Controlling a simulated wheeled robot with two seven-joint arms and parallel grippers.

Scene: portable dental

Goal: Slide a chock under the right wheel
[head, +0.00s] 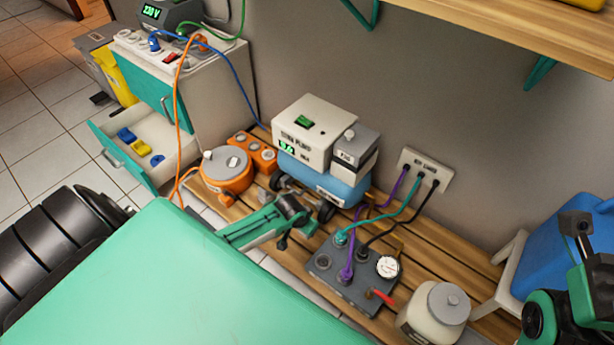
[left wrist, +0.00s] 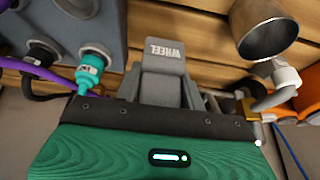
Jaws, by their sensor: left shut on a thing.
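The white pump unit (head: 312,128) sits on a blue tank (head: 325,182) with dark wheels. The right wheel (head: 327,212) is at its front right corner and the left wheel (head: 276,182) is at its front left. My left gripper (head: 292,210) is low in front of the unit, close to the right wheel. It is shut on a grey stepped block marked WHEEL (left wrist: 163,78), which looks like the chock. In the head view I cannot tell whether the block touches the wheel. My right arm's dark end (head: 575,225) is at the right edge; its fingers are not clear.
A grey manifold box (head: 345,275) with hoses and a gauge (head: 388,267) stands just right of my left gripper. An orange canister (head: 227,172) is on the left. A cream jar (head: 435,315) is front right. A dark cylinder (left wrist: 265,32) shows in the left wrist view.

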